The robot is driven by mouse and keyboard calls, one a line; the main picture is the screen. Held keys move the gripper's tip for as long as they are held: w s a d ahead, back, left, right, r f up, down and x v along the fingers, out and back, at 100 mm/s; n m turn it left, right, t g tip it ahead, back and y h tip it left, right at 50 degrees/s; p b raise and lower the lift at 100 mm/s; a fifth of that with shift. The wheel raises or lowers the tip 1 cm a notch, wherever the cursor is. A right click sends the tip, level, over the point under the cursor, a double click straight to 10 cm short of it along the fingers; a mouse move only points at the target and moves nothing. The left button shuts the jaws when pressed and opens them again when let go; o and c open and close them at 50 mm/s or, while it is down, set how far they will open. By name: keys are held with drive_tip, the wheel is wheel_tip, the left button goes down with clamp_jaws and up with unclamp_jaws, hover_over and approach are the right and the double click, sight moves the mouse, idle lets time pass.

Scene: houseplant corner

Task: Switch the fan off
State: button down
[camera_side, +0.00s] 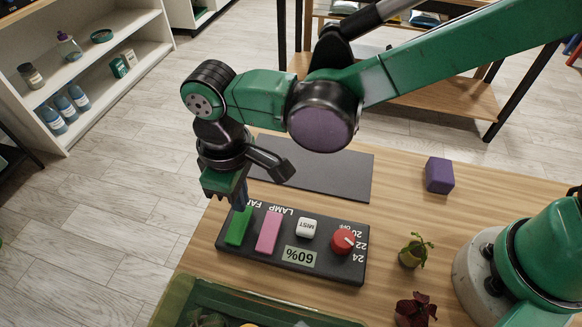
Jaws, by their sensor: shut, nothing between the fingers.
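A dark control panel (269,259) lies on the wooden table. Its green switch (238,226) sits at the left end under the label FAN, which is partly hidden. Beside it are a pink switch (269,232) under LAMP, a white MIST button (306,228) and a red dial (343,241). My gripper (240,206) points down, shut and empty, with its fingertips at the upper end of the green switch. I cannot tell whether they touch it. No fan shows in this view.
A dark mat (330,172) lies behind the panel. A purple block (439,175), a small potted plant (411,252) and a dark red plant (414,310) stand to the right. A green crate (178,298) is in front. White shelves (95,75) stand far left.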

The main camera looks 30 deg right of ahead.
drive_tip(key=shift+f, duration=1.05)
idle(0.4)
drive_tip(key=shift+r, duration=3.55)
drive_tip(key=shift+d, duration=0.1)
drive_tip(key=s+d+r+m+t, duration=0.1)
drive_tip(key=d+r+m+t, duration=0.1)
drive_tip(key=d, duration=1.1)
drive_tip(key=d+r+m+t, duration=0.1)
drive_tip(key=d+m+t, duration=0.4)
drive_tip(key=d, duration=0.8)
drive_tip(key=shift+s+r+m, duration=0.35)
drive_tip(key=shift+r+m, duration=0.05)
drive_tip(key=shift+m, duration=0.6)
